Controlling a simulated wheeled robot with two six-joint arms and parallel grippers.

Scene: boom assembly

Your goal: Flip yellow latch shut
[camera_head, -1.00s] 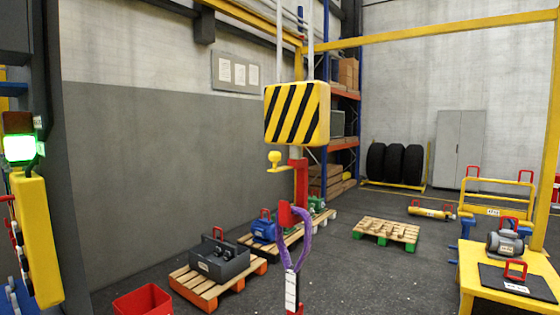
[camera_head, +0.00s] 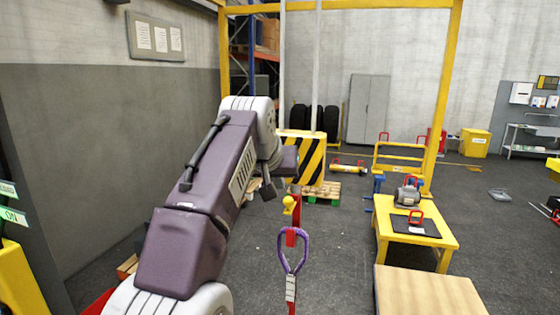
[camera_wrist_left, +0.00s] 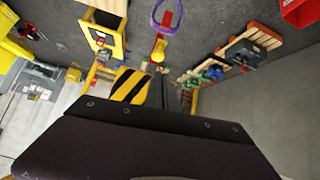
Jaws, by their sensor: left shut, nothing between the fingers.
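The yellow latch (camera_head: 289,205) is a small knobbed piece on the red hook (camera_head: 292,237), below the black-and-yellow striped hook block (camera_head: 314,165). A purple sling (camera_head: 304,252) with a white tag hangs at the hook. My left gripper (camera_head: 268,190) is shut and empty, left of the latch and apart from it in the picture; the arm hides part of the block. In the left wrist view, the latch (camera_wrist_left: 158,57), striped block (camera_wrist_left: 123,88) and sling (camera_wrist_left: 178,14) show beyond my dark wrist, which fills the bottom. My right gripper is out of view.
A yellow table (camera_head: 440,240) with a motor stands to the right, with a wooden top (camera_head: 430,292) in front. A pallet (camera_head: 325,190) lies behind the hook. Open floor (camera_head: 340,265) lies between the hook and the table.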

